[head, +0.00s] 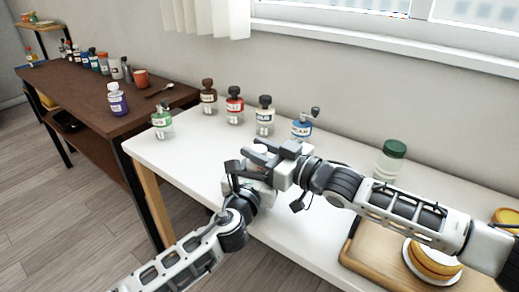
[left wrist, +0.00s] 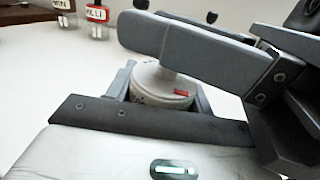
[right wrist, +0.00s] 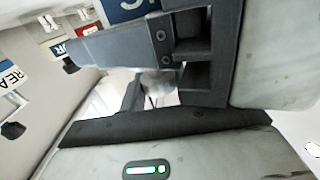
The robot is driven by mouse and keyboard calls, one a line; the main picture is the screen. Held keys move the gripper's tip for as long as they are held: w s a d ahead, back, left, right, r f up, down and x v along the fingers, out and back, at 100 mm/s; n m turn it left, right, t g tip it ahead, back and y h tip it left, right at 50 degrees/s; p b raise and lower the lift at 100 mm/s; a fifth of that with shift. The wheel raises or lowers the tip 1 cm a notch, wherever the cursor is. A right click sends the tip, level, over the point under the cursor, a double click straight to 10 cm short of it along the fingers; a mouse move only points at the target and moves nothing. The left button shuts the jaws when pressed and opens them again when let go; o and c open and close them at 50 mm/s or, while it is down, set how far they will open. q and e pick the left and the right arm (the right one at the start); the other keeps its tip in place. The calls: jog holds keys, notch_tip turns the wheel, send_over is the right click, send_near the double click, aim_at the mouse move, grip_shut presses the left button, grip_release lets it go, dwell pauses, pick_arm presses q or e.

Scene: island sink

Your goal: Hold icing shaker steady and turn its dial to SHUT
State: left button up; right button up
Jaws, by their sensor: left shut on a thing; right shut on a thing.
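The icing shaker is mostly hidden between my two grippers above the front of the white table. Its round whitish top, with a small red mark, shows in the left wrist view (left wrist: 160,83). My left gripper (head: 250,182) is shut around the shaker's body from the front. My right gripper (head: 262,155) is shut on the dial part at the top, just above the left one. In the right wrist view a pale grey piece (right wrist: 158,82) sits between the right fingers. The dial's setting cannot be read in these views.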

aim_at(265, 153)
pick_arm(q)
jog(key=shift+s+d, duration=0.1)
jog(key=shift+d, duration=0.1)
pick_arm(e)
jog(key=shift+s, duration=0.15)
jog(key=o, duration=1)
jog(key=shift+c, duration=0.2)
jog(key=shift+d, duration=0.1)
pick_arm(q)
jog(key=shift+a, duration=0.1)
jog(key=shift+f, duration=0.1)
pick_arm(e)
jog(key=v, duration=0.7)
jog(key=shift+d, duration=0.2)
pick_arm(q)
jog(key=o, duration=1.1)
